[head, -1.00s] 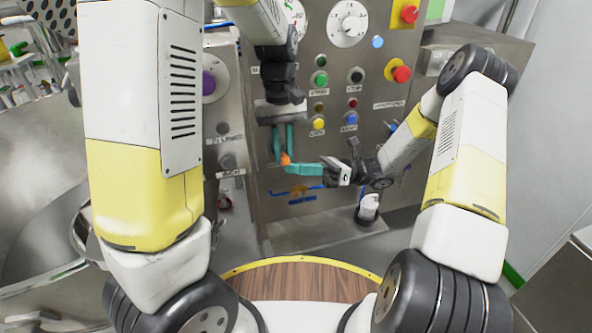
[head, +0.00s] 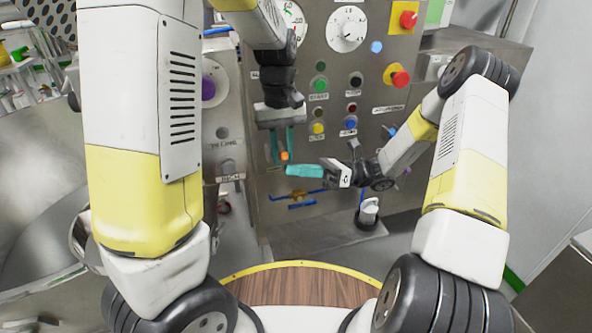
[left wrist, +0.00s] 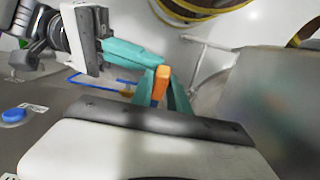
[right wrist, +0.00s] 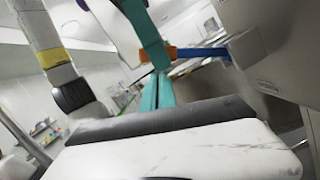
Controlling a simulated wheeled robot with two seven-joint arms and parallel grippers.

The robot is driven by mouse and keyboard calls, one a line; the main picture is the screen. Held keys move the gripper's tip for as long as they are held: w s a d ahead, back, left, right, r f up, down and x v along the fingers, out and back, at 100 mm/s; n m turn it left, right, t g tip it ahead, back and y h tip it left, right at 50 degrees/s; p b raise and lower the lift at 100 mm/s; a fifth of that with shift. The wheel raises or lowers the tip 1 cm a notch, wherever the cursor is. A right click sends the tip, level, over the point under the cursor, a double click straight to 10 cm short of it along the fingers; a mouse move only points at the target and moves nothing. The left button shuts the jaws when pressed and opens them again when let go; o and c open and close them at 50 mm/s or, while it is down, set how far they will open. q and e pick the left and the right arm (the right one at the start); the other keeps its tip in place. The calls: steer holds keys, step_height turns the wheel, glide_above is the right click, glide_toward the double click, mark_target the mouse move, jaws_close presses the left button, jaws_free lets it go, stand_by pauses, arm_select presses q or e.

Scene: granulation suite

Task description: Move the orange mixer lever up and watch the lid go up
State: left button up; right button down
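The orange lever (head: 284,156) is at the front of the machine panel. My left gripper (head: 282,152) reaches down from above, one teal finger on each side of it. In the left wrist view, the orange lever (left wrist: 160,85) fills the gap near the fingertips, so the gripper looks shut on it. In the right wrist view, the orange end (right wrist: 160,53) sits on a blue bar (right wrist: 205,53) beside a teal finger. My right gripper (head: 290,170) points left just beside the lever. Its fingers lie together, seemingly empty. The lid cannot be made out.
The panel (head: 335,85) carries buttons, a dial (head: 347,28) and a red stop button (head: 399,76). Below the grippers is a blue pipe with an orange-brown valve (head: 298,195). A white cylindrical part (head: 369,210) stands lower right. A large metal bowl (head: 35,170) is at left.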

arm_select(q)
steer(key=r, duration=0.7)
steer(key=shift+w+r, duration=0.3)
steer(key=shift+r, duration=0.05)
steer(key=s+d+r+m+t+h, duration=0.35)
steer(key=s+r+h, duration=0.25)
steer(key=s+r, duration=0.8)
steer(key=s+d+r+m+t+h, duration=0.2)
steer(key=s+d+r+h, duration=0.25)
steer(key=s+r, duration=0.95)
steer(key=w+a+f+y, duration=0.2)
steer(key=w+a+f, duration=0.1)
steer(key=a+f, duration=0.2)
steer(key=w+a+f+n+t+y, duration=0.1)
steer(key=w+a+f+y, duration=0.2)
steer(key=a+f, duration=0.3)
steer(key=w+a+f+t+y, duration=0.1)
steer(key=w+a+f+y, duration=0.2)
steer(key=f, duration=0.8)
steer(key=shift+w+a+f+y, duration=0.1)
steer(key=shift+w+a+y, duration=0.05)
steer(key=shift+w+a, duration=0.5)
steer(key=shift+w+a+y, duration=0.1)
steer(key=shift+w+a, duration=0.3)
steer(key=shift+a, duration=0.3)
steer(key=shift+a+f, duration=0.2)
arm_select(e)
steer(key=shift+a+r, duration=0.15)
steer(key=shift+r, duration=0.3)
steer(key=shift+w, duration=0.1)
